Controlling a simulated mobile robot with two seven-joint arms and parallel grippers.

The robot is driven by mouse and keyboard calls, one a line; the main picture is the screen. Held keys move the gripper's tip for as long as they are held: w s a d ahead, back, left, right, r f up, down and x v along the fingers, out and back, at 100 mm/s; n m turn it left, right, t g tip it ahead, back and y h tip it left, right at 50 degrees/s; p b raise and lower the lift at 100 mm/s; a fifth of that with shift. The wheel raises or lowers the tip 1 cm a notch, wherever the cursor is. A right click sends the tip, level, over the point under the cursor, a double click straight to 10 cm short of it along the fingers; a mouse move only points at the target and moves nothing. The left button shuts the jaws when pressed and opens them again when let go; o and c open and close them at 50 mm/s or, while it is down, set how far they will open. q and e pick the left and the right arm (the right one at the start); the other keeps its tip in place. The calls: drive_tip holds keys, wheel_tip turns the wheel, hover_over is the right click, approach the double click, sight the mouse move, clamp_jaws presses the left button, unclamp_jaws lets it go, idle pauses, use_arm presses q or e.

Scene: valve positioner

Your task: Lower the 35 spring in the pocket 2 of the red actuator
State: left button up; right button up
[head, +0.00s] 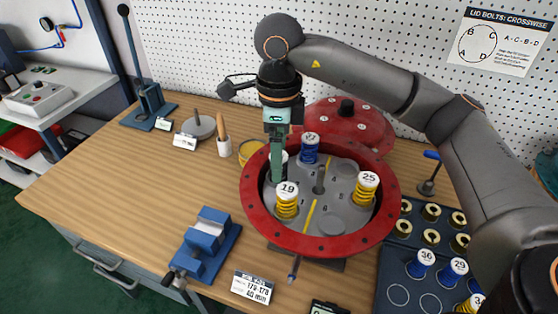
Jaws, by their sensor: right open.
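The red actuator (388,219) is an open round housing with a grey floor of pockets and a central post (319,180). My right gripper (277,177) reaches down into its left side, jaws open. A white-capped spring (284,157) shows in part beside and behind the jaws; its number is hidden, so I cannot tell whether it is the 35 spring or whether it is fully seated. A blue spring (309,149) stands at the back, a yellow 19 spring (287,202) in front, and a yellow 25 spring (367,189) at the right. My left gripper is not in view.
The red lid (365,127) lies behind the actuator. A blue tray (397,270) at the right holds several springs, including 36 and 29.

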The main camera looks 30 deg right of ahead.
wheel_tip(320, 180, up, 11)
drive_tip(key=p, duration=0.1)
drive_tip(key=shift+f, duration=0.2)
drive_tip(key=shift+s+f, duration=0.1)
idle(0.4)
